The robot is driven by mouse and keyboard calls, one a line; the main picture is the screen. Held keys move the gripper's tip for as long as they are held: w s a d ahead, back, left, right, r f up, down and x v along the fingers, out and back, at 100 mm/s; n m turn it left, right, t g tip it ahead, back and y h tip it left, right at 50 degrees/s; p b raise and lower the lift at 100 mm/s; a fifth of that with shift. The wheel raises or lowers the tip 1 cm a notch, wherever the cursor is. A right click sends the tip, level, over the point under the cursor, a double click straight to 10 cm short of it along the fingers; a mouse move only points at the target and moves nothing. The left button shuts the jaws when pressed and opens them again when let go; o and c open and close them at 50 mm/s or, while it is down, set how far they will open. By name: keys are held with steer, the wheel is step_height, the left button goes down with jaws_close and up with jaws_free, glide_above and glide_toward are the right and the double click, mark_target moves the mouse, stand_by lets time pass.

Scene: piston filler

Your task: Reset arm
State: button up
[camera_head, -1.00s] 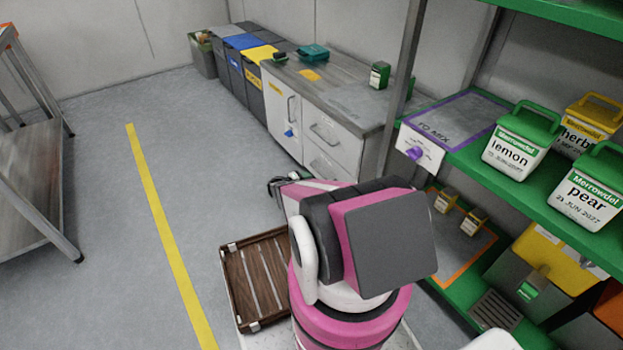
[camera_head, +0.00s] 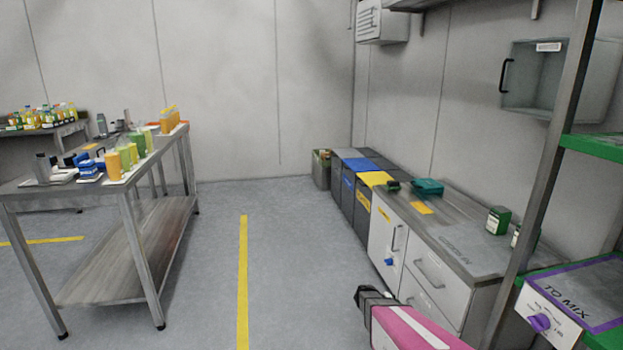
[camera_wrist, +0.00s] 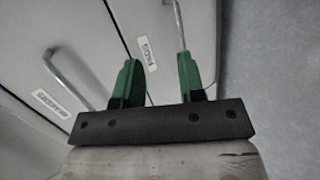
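My gripper (camera_wrist: 157,66) shows in the wrist view with its two green fingers apart and nothing between them. Behind it are pale cabinet fronts with metal handles. In the head view, only part of my pink and white arm shows at the bottom right, with the dark end of my gripper (camera_head: 372,297) in front of the white cabinet (camera_head: 440,280). The fingertips are too small to make out there.
A steel table (camera_head: 85,187) with bottles and instruments stands at left. Bins (camera_head: 348,195) line the back right, beside the counter. A green-shelved rack (camera_head: 590,145) with a "TO MIX" mat (camera_head: 597,290) is at right. Open floor (camera_head: 290,260) lies between, with a yellow line.

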steer(key=s+a+r+y, duration=0.6)
steer(key=a+r, duration=0.3)
steer(key=r, duration=0.2)
steer(key=s+a+r+y, duration=0.5)
steer(key=s+a+r, duration=0.4)
steer(key=r, duration=0.2)
steer(key=shift+s+y, duration=0.3)
steer(key=shift+y, duration=0.1)
